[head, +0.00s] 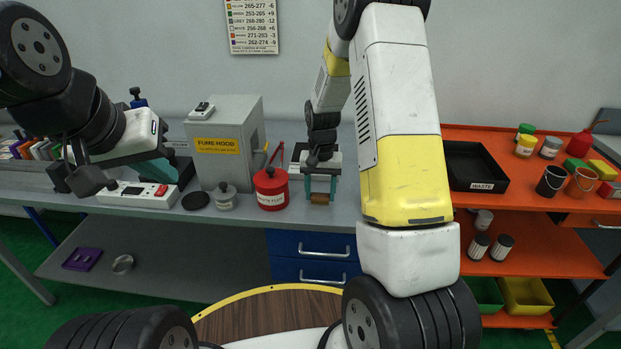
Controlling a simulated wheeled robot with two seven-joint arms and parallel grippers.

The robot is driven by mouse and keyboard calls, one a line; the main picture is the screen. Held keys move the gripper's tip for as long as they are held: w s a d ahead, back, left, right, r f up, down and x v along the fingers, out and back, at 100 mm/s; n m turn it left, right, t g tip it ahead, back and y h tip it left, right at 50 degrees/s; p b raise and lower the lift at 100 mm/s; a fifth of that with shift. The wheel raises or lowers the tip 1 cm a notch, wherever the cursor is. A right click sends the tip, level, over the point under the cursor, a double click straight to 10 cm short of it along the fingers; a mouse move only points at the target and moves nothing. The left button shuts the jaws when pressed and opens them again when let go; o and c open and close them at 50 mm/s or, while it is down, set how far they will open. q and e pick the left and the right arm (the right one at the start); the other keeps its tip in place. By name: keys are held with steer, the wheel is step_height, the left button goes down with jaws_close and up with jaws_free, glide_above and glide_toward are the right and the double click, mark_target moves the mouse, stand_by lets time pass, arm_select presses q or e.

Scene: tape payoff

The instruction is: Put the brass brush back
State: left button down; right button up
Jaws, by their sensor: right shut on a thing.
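My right gripper (320,190) has teal fingers and is above the front of the grey bench, right of the red can. It is shut on a small brown, roughly cylindrical thing, which appears to be the brass brush (320,199). Its bristles are too small to make out, and the fingers hide part of it. I cannot tell whether it touches the bench. My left gripper (112,176) is over the left part of the bench, its teal fingers spread wide. It looks open and empty, above and behind a white power strip (135,195).
A red lidded can (271,188) stands just left of my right gripper, beside the grey fume hood (225,140). A small lidded pot (225,197) and a black disc (195,200) are further left. The orange bench (550,150) with a black waste tray (475,184) is right.

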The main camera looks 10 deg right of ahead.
mark_target(320, 195)
steer(key=shift+f, duration=0.15)
steer(key=o, duration=1.3)
step_height(320, 195, up, 12)
steer(key=s+r+n+t+y, duration=0.1)
steer(key=s+r+t, duration=0.2)
steer(key=s+r, duration=0.75)
steer(key=s+r+n+t, duration=0.1)
steer(key=s+r, duration=0.1)
steer(key=s, duration=0.2)
steer(key=s+a+r+n+t, duration=0.1)
steer(key=s, duration=0.4)
steer(key=s+a+r+t+y, duration=0.1)
steer(key=s+r, duration=0.1)
steer(key=s, duration=0.2)
steer(key=shift+s+a+r+n, duration=0.1)
steer(key=shift+s+r+n, duration=0.25)
steer(key=shift+n, duration=0.05)
